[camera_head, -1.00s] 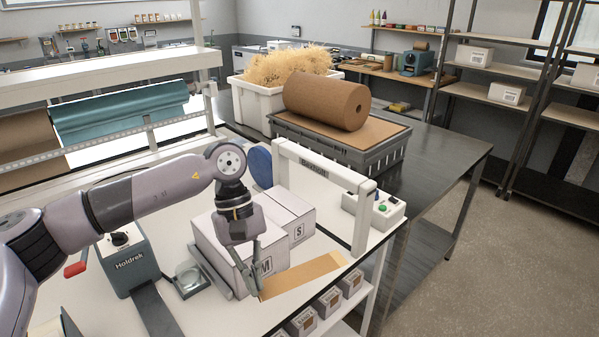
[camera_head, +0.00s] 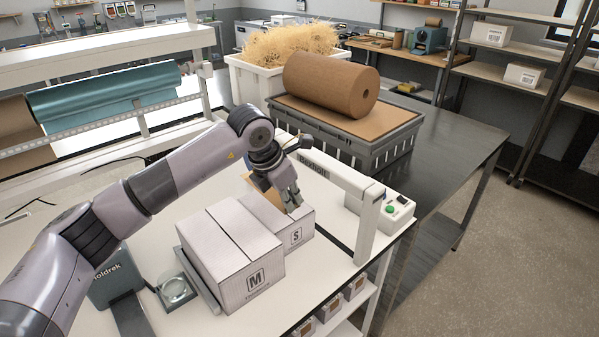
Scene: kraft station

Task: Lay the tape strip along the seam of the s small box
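The small box marked S (camera_head: 300,233) stands on the white bench, right behind the larger M box, its top partly hidden by my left gripper. My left gripper (camera_head: 292,208) points down at the top of the S box, its fingers close together. The tan tape strip (camera_head: 264,190) shows beside the gripper, over the far left part of the S box. It appears held in the fingers; most of it is hidden, and I cannot tell whether it touches the box. My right gripper is out of view.
The M box (camera_head: 230,258) stands in front of the S box. A white frame (camera_head: 335,178) and a control box with buttons (camera_head: 388,208) stand to the right.

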